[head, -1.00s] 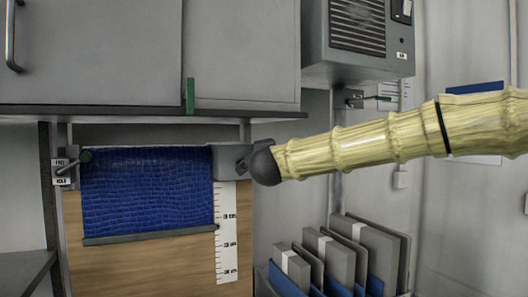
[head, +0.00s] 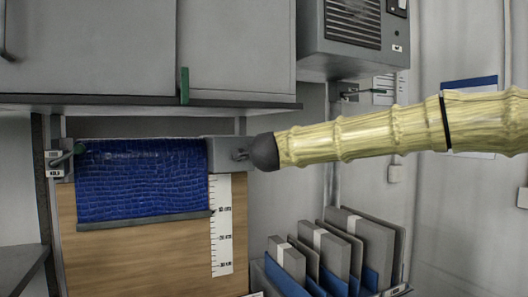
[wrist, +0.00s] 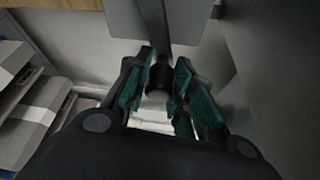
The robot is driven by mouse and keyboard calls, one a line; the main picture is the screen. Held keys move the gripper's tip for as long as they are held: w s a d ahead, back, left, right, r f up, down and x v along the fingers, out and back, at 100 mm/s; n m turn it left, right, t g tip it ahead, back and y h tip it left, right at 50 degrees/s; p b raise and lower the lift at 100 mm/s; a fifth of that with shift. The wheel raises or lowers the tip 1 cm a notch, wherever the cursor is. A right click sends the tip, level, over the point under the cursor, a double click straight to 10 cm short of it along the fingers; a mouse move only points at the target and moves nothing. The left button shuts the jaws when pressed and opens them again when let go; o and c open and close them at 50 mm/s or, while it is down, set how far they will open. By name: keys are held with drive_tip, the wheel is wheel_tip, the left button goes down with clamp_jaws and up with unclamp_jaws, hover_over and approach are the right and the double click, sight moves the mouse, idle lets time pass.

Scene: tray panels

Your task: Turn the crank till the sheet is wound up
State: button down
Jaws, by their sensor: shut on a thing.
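The blue crocodile-patterned sheet (head: 142,178) hangs from its roller over a wooden board, with a grey bar (head: 145,222) along its lower edge. The bar's right end is close to the first labelled mark of the white scale (head: 222,240). The crank's grey housing (head: 222,154) is at the roller's right end. My gripper (wrist: 165,62) is shut on the crank's dark knob (wrist: 160,80), which sits between the green finger pads in the wrist view. In the head view my dark wrist end hides the fingers and most of the crank.
Grey cabinets (head: 90,50) hang above. A grey vented box (head: 353,38) is at upper right. A rack of folders (head: 345,250) stands below my arm.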

drive_tip(key=c, duration=1.2)
unclamp_jaws()
drive_tip(key=s, duration=1.2)
drive_tip(key=shift+d+r, duration=0.4)
